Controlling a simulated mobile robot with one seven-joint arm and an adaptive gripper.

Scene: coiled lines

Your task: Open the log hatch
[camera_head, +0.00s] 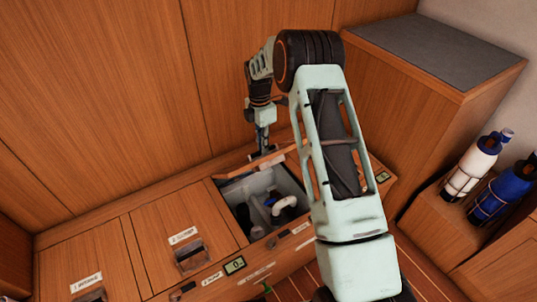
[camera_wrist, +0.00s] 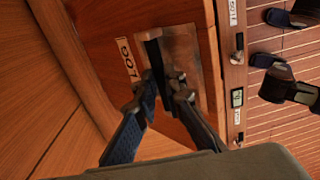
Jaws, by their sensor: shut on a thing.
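The log hatch (camera_wrist: 110,22) is a wooden lid with a LOG label (camera_wrist: 129,60) and a recessed metal pull (camera_wrist: 188,48) with a dark bar. In the wrist view, the tips of my gripper (camera_wrist: 164,85) are shut on the pull. In the head view, my gripper (camera_head: 264,150) is at the raised lid, seen nearly edge-on and partly hidden by my arm. The lid is tilted up, and the compartment (camera_head: 233,191) below is open. Inside are a white bent pipe (camera_head: 284,205) and dark and blue parts.
Two closed hatches with labels and pulls, one in the middle (camera_head: 160,218) and one at the left (camera_head: 70,268), lie beside it. A wood-panelled wall (camera_head: 110,90) stands close behind. A grey-topped cabinet (camera_head: 440,48) and strapped bottles (camera_head: 470,165) are at the right.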

